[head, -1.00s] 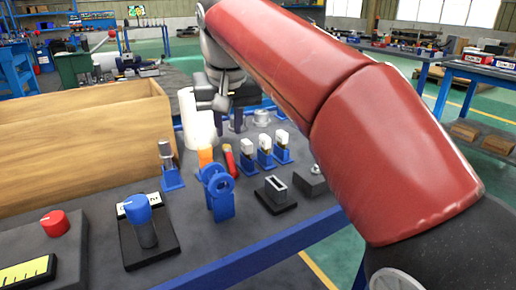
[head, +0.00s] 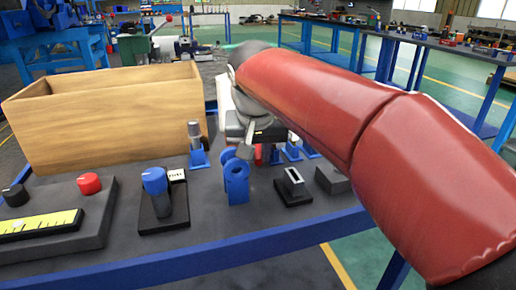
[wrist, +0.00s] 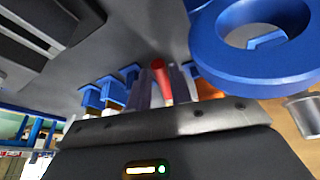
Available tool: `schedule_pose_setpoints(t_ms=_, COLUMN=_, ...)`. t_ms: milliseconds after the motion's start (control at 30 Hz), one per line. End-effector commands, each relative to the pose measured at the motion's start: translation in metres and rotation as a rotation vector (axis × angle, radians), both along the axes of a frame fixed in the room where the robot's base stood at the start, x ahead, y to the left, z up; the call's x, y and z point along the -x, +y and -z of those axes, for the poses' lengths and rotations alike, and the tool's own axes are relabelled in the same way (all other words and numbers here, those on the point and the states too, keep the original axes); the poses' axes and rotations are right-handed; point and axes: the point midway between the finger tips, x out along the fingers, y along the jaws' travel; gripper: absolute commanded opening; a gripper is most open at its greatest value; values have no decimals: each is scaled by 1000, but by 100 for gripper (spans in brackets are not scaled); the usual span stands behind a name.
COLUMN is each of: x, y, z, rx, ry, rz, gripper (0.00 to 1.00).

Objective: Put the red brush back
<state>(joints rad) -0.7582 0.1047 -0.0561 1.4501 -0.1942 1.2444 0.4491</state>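The red brush (wrist: 161,78) shows in the wrist view as a slim red piece between the two grey fingers of my gripper (wrist: 162,92). The fingers lie close along both its sides; whether they press on it is not clear. In the head view my gripper (head: 248,145) is low over the bench, behind the blue ring stand (head: 236,182). Only a bit of red (head: 258,155) shows beside it there, and the brush's lower end is hidden.
The blue ring is close to my gripper in the wrist view (wrist: 265,75). Small blue holders (head: 292,150) stand to the right, and a black slotted block (head: 293,186) in front. A wooden box (head: 110,125) is at left. A blue-knobbed device (head: 155,185) stands front left.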

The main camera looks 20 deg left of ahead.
Motion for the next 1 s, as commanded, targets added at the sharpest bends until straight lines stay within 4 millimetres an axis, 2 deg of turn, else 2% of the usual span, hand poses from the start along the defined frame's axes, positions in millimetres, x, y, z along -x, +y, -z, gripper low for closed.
schedule_pose_setpoints(t_ms=200, x=0, y=0, z=1, rx=0, ry=0, rz=0, gripper=21)
schedule_pose_setpoints(t_ms=400, x=0, y=0, z=1, rx=0, ry=0, rz=0, gripper=0)
schedule_pose_setpoints(t_ms=767, x=-1, y=0, z=-4, rx=-1, ry=-1, rz=0, gripper=0)
schedule_pose_setpoints(t_ms=867, x=-1, y=0, z=-12, rx=0, ry=0, rz=0, gripper=0)
schedule_pose_setpoints(t_ms=1000, x=-1, y=0, z=-32, rx=-1, ry=-2, rz=0, gripper=0)
